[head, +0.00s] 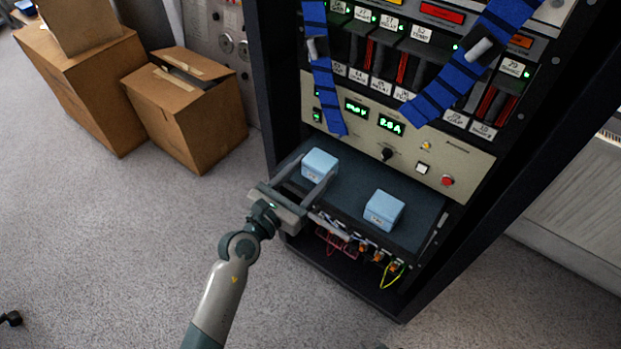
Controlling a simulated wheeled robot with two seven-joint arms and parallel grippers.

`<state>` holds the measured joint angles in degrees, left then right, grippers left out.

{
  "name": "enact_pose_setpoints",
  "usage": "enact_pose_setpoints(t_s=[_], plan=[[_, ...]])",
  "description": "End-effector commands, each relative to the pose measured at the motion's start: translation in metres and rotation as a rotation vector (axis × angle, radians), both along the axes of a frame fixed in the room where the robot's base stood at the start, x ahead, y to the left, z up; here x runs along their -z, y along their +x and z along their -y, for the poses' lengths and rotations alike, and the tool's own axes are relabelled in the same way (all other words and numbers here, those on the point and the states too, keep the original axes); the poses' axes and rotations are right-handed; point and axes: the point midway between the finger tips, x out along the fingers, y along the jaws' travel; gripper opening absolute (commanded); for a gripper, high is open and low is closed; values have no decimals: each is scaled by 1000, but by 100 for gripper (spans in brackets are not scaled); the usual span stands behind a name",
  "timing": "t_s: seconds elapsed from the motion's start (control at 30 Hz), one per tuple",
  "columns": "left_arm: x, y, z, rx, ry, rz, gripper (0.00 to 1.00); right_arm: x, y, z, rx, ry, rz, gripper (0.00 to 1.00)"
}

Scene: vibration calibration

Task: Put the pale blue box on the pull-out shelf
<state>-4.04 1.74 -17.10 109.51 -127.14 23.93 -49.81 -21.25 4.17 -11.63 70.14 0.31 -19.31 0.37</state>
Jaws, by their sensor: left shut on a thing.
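One pale blue box (320,160) is at the left part of the dark pull-out shelf (352,196) of the rack. My left gripper (317,168) reaches in from the front left, with its fingers on either side of this box, and is shut on it. The box is over the shelf surface; I cannot tell whether its underside touches it. A second pale blue box (384,210) sits on the right part of the shelf, clear of the gripper. My right gripper is not in view.
The black rack frame (268,90) stands around the shelf. Above are a beige panel (400,133) with green displays and blue straps (325,85). Cables (365,253) hang below the shelf. Cardboard boxes (190,115) stand at the left. The carpet in front is clear.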

Motion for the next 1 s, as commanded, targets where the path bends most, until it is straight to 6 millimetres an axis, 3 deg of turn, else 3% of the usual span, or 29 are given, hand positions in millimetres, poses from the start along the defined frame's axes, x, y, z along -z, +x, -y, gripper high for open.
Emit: enact_pose_setpoints(t_s=[0.17, 0.6, 0.63, 0.7, 1.0], plan=[[20, 0, 0, 1, 1, 2, 29, 6, -6, 8, 6, -15, -43, 31], [24, 0, 0, 0, 0, 1, 29, 8, -8, 9, 7, -18, -58, 31], [24, 0, 0, 0, 1, 1, 61, 7, -8, 10, 8, -18, -59, 31], [24, 0, 0, 0, 1, 1, 75, 7, -7, 9, 8, -18, -58, 31], [23, 0, 0, 0, 1, 1, 75, 7, -7, 10, 8, -17, -57, 31]])
